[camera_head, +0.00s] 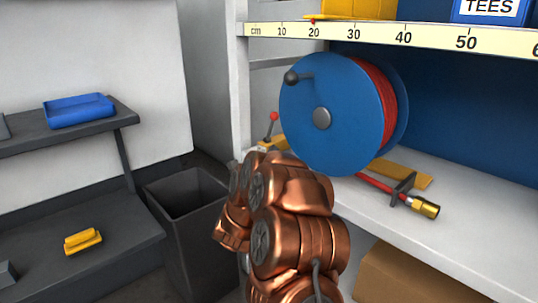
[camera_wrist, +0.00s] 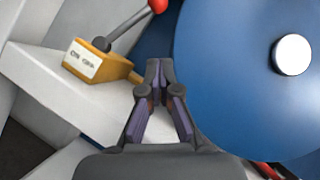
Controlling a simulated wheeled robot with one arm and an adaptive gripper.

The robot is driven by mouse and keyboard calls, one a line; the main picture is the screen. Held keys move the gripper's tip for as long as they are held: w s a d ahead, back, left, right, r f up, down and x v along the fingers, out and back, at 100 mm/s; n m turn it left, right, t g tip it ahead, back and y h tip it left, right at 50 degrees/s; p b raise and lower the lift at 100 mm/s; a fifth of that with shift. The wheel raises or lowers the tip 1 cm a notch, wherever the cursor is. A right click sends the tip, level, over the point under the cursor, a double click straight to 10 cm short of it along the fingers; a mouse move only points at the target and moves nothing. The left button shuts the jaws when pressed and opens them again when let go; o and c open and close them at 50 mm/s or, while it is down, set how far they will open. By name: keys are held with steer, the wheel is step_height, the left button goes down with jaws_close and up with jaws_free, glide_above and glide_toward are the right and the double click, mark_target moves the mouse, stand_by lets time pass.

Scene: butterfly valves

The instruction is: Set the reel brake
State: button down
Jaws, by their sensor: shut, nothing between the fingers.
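The blue hose reel (camera_head: 318,118) with a red hose stands on the white shelf. It fills the right of the wrist view (camera_wrist: 225,75). Left of it is the reel brake, a yellow block (camera_wrist: 108,70) with a small white label that seems to read ON OFF. Its grey lever (camera_wrist: 127,32) has a red ball knob (camera_wrist: 158,4), which also shows in the head view (camera_head: 273,116). The lever stands up, tilted toward the reel in the wrist view. My gripper (camera_wrist: 157,68) is shut and empty, below and right of the block and apart from it. My arm hides it in the head view.
A brass-ended hose nozzle (camera_head: 425,207) lies on the white shelf (camera_head: 470,225) right of the reel. A ruler strip (camera_head: 430,38) edges the shelf above. A dark bin (camera_head: 185,215) stands left of my arm. A cardboard box (camera_head: 410,275) sits below.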

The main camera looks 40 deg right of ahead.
mark_target(271, 125)
steer(key=b+x, duration=0.1)
steer(key=x, duration=0.4)
steer(key=shift+d+b, duration=0.15)
steer(key=shift+b, duration=0.15)
steer(key=shift+w+r+b, duration=0.35)
steer(key=shift+w+r, duration=0.35)
steer(key=shift+r, duration=0.15)
steer(key=shift+w+d+r, duration=0.25)
steer(key=shift+w+r, duration=0.25)
steer(key=shift+r, duration=0.25)
steer(key=shift+w+a, duration=0.1)
